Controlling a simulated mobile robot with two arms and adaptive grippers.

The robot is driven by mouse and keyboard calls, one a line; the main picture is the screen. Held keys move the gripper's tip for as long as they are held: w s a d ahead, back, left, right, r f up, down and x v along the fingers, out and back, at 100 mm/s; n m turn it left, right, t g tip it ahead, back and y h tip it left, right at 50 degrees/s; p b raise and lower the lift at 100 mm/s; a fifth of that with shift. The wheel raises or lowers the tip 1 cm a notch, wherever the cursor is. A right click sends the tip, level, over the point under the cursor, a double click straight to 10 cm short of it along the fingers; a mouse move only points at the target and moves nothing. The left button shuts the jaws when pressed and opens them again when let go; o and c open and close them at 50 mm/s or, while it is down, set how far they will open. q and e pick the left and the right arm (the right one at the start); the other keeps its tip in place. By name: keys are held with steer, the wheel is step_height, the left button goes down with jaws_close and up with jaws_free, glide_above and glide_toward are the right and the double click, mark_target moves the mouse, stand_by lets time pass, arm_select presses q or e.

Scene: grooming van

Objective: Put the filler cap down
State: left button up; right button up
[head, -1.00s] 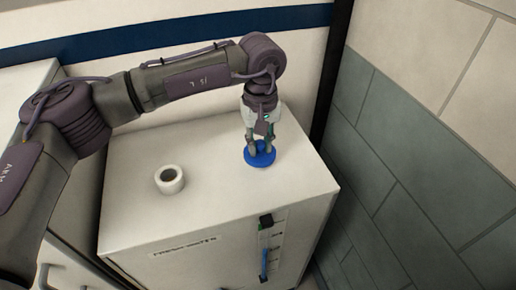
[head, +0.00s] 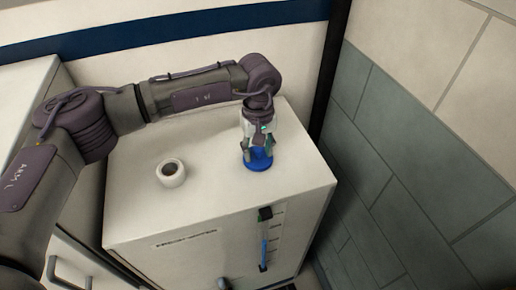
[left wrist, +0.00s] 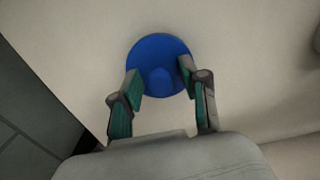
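The blue filler cap (head: 259,166) is a round disc with a raised knob in the middle. It lies flat on the white tank top, and shows in the left wrist view (left wrist: 158,52). My left gripper (head: 258,155) points down over the cap from above. In the left wrist view its two fingers (left wrist: 160,82) are spread either side of the knob, with a gap on each side, so it is open. The white filler neck (head: 171,180) stands uncapped on the tank top, left of the cap. My right gripper is out of view.
The white fresh-water tank (head: 215,205) has a sight gauge (head: 264,240) on its front. A tiled wall (head: 420,150) is close on the right, beyond a dark post (head: 327,90). The tank top is bare between neck and cap.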

mark_target(259, 149)
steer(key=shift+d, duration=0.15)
arm_select(q)
steer(key=shift+r, duration=0.3)
step_height(259, 149, up, 12)
steer(key=b, duration=0.3)
steer(key=shift+b, duration=0.4)
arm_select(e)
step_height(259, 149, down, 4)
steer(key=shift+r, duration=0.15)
arm_select(q)
steer(key=shift+f, duration=0.2)
